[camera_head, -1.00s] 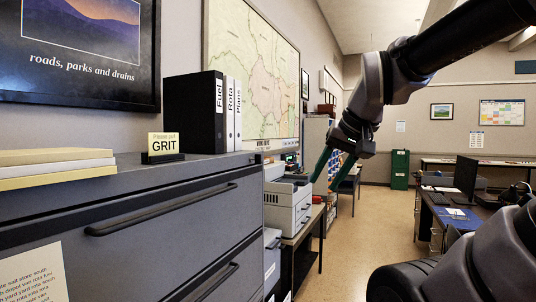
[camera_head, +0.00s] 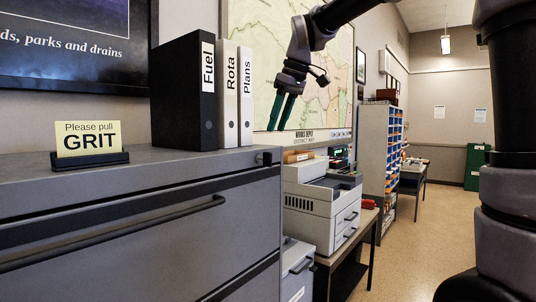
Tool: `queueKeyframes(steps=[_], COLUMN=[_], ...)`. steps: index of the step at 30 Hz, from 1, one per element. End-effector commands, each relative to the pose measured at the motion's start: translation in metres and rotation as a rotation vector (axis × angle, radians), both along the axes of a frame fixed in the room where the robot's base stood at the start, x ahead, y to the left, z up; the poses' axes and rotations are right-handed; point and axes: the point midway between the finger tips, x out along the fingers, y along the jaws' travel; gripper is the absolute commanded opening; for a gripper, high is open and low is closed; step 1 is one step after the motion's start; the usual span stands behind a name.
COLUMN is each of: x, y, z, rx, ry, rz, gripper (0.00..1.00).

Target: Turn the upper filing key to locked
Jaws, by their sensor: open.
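A grey filing cabinet (camera_head: 130,240) fills the lower left of the head view, with a long dark handle across its upper drawer. A small dark fitting (camera_head: 264,158), which looks like the upper lock with its key, sits at the top right corner of the cabinet front. It is too small to tell which way it is turned. My gripper (camera_head: 278,124) hangs above and beyond that corner, in front of the wall map. Its green fingers point down, open and empty, apart from the fitting.
Black and white binders labelled Fuel (camera_head: 185,95), Rota (camera_head: 227,100) and Plans (camera_head: 245,98) stand on the cabinet, beside a GRIT sign (camera_head: 88,140). A printer (camera_head: 318,208) stands on a table beyond it. Open floor (camera_head: 405,250) lies to the right.

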Motion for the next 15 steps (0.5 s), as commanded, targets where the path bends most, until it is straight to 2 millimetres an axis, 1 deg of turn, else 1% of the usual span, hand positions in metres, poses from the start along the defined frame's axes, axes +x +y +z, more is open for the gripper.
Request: queueKeyframes(steps=[3,9,15], x=[0.004,0.013,0.02], y=[0.007,0.018,0.026], z=[-0.021,-0.057,-0.08], rx=[0.0,0.0,0.0], ry=[0.005,0.003,0.002], rz=[-0.001,-0.001,-0.002], gripper=[0.44,0.44,0.44])
